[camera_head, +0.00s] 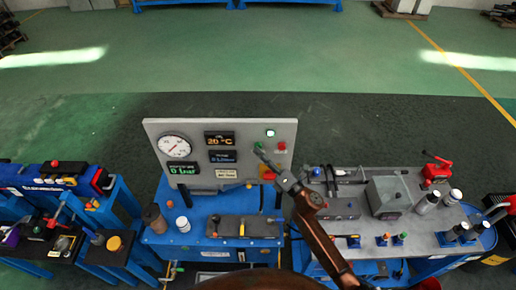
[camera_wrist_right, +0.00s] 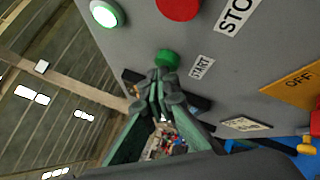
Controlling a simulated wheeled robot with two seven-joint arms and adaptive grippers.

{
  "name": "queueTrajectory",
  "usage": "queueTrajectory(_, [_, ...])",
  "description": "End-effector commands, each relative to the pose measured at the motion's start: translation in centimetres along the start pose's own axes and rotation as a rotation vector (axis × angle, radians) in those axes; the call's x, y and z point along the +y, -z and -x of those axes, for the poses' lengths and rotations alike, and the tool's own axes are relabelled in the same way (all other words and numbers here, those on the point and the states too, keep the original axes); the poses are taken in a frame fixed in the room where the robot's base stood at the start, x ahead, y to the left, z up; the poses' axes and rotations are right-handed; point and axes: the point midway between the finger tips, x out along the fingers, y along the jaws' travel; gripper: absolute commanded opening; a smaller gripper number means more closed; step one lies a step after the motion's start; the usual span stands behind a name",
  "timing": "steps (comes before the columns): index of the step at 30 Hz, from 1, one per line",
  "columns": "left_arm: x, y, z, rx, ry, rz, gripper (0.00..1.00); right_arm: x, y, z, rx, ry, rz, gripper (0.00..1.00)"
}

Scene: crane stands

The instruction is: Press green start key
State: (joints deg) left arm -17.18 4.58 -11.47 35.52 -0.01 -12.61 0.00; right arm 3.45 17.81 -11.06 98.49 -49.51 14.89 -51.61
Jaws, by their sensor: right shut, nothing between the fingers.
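The green start key (camera_wrist_right: 167,59) is a round button on the grey control panel (camera_wrist_right: 245,88), beside a START label (camera_wrist_right: 202,67). In the head view the green key (camera_head: 258,145) sits at the upper right of the upright panel (camera_head: 154,128). My right gripper (camera_head: 260,153) reaches up from the lower right to just below the key. In the right wrist view its fingertips (camera_wrist_right: 160,78) are shut and empty, right at the lower edge of the key. I cannot tell whether they touch it. My left gripper is not in view.
A red button (camera_wrist_right: 178,6) with a STOP label (camera_wrist_right: 236,14) and a lit lamp (camera_wrist_right: 104,14) are close to the key. An orange OFF plate (camera_wrist_right: 295,84) lies to the right. A blue bench (camera_head: 160,236) and a grey worktable (camera_head: 350,225) carry several items.

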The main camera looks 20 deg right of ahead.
Motion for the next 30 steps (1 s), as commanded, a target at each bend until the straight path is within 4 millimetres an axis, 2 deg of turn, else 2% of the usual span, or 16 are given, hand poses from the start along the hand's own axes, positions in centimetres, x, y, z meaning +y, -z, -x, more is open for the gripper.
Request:
queueTrajectory(17, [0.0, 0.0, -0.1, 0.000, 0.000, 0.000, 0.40, -0.1, -0.2, -0.1, -0.001, 0.000, 0.000, 0.00])
queueTrajectory(30, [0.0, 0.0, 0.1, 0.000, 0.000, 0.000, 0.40, 0.8, 0.8, 1.1, -0.001, 0.001, 0.000, 0.00])
